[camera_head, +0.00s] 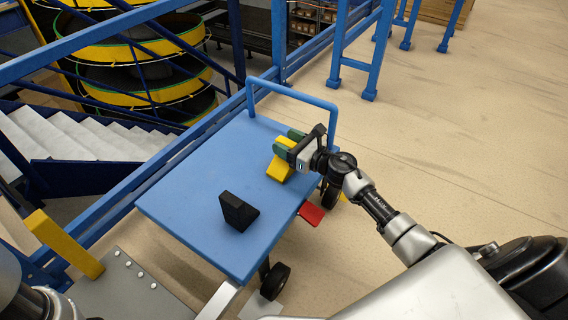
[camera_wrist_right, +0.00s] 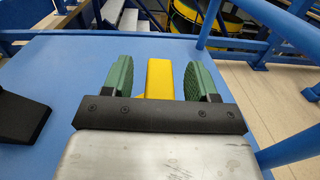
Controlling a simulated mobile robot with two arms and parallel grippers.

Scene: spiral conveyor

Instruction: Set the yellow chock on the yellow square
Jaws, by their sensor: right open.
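The yellow chock (camera_head: 279,171) is on the blue cart top (camera_head: 185,180), near its right edge. My right gripper (camera_head: 289,140) is at the chock, with its green finger pads open. In the right wrist view the chock (camera_wrist_right: 159,80) lies between the two spread fingers of the gripper (camera_wrist_right: 157,70), with a gap on each side. The gripper hides part of the chock. I cannot make out a yellow square for certain; a small yellow patch (camera_head: 343,197) shows low by the cart wheel. My left gripper is not in view.
A black wedge (camera_head: 238,212) stands on the cart top, left of the chock; it also shows in the wrist view (camera_wrist_right: 18,118). A blue handle (camera_head: 292,88) rises at the cart's far end. Blue railings and a yellow spiral conveyor (camera_head: 135,45) stand behind.

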